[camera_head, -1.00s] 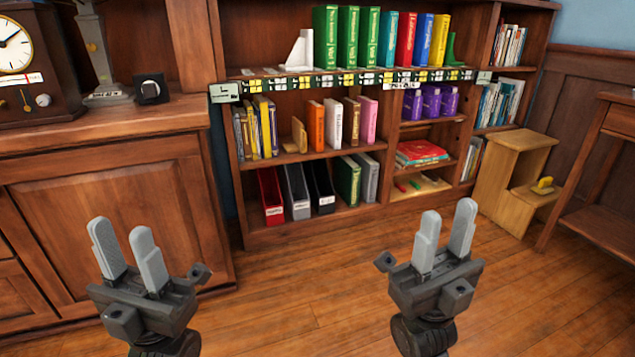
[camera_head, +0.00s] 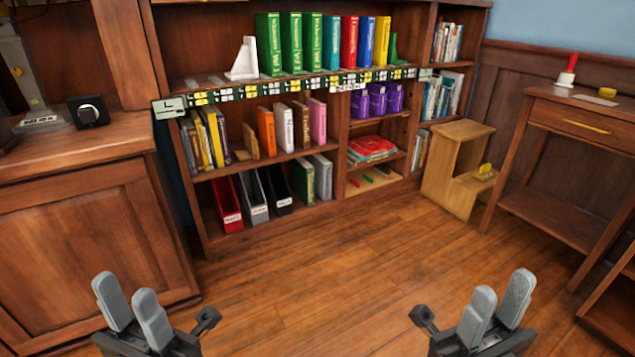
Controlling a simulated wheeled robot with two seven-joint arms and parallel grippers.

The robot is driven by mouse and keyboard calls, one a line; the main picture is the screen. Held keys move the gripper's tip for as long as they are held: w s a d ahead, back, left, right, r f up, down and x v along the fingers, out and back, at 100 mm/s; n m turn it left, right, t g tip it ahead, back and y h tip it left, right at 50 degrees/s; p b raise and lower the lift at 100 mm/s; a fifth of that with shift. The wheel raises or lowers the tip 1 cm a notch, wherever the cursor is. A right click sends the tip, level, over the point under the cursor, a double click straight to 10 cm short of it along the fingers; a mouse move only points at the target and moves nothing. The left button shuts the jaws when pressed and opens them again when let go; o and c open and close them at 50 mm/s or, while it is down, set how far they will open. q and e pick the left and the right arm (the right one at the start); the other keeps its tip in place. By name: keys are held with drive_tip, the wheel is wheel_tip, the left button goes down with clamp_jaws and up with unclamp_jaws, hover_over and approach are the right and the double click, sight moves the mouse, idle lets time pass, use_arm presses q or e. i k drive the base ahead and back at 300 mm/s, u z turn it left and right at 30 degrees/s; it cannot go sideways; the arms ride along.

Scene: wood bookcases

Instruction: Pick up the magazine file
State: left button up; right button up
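Three magazine files stand upright side by side on the bottom left shelf of the bookcase: a red one (camera_head: 226,203), a grey one (camera_head: 251,197) and a black one (camera_head: 275,190). Each has a small white label low on its front. My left gripper (camera_head: 133,312) is at the bottom left, open and empty, in front of the cabinet and well short of the shelf. My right gripper (camera_head: 497,306) is at the bottom right, open and empty, over the floor. Neither touches any magazine file.
Green and grey books (camera_head: 303,179) stand just right of the black file. A wooden cabinet (camera_head: 85,230) bounds the left. A wooden step stool (camera_head: 455,170) and a side table (camera_head: 560,118) stand right. The wood floor (camera_head: 330,270) between is clear.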

sight(275, 185)
drive_tip(key=z, duration=0.75)
drive_tip(key=i, duration=0.85)
drive_tip(key=z, duration=0.75)
drive_tip(key=i, duration=1)
drive_tip(key=u, duration=0.85)
drive_tip(key=i, duration=1.15)
drive_tip(key=u, duration=0.95)
